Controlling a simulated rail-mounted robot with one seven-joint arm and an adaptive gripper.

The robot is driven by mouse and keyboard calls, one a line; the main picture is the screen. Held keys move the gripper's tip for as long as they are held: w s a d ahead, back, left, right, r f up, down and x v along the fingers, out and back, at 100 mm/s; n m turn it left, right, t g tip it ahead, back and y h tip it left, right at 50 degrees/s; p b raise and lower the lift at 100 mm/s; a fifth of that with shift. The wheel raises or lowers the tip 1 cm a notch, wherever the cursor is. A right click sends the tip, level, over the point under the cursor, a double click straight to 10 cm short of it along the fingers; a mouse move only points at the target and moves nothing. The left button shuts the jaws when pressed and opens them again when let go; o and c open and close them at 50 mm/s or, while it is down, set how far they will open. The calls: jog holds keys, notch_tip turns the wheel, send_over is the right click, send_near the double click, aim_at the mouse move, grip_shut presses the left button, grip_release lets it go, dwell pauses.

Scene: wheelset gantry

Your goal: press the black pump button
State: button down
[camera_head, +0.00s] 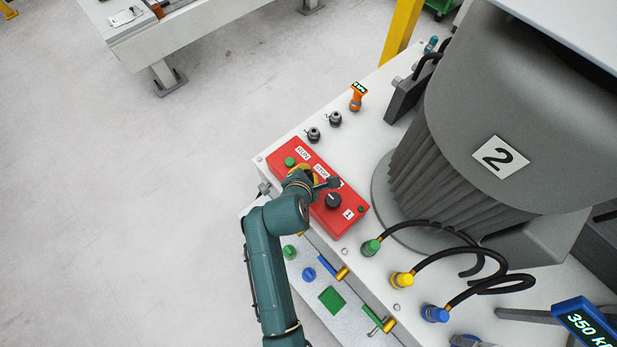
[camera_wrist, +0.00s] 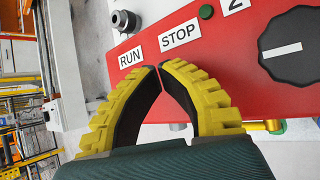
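Two small black buttons on metal collars, the nearer (camera_head: 313,134) and the farther (camera_head: 335,119), stand on the white deck behind the red control box (camera_head: 345,226). One black button (camera_wrist: 126,20) shows in the wrist view beyond the RUN label; I cannot tell which. I see no label reading pump. My gripper (camera_head: 314,178) is over the red box, close to the RUN and STOP labels. In the wrist view its yellow fingers (camera_wrist: 159,68) meet at the tips with nothing visible between them. The fingers hide part of the red box, and contact cannot be told.
The red box also carries a green button (camera_head: 290,162) and a large black dial (camera_head: 333,201). An orange device (camera_head: 357,97) stands farther back. A large grey machine marked 2 (camera_head: 500,157) and hoses fill the right. Open floor (camera_head: 130,190) lies left.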

jog(key=shift+r+p, duration=0.6)
jog(key=shift+r, duration=0.05)
notch_tip(320, 180, up, 5)
jog(key=p, duration=0.6)
jog(key=shift+r, duration=0.1)
dwell(0.5)
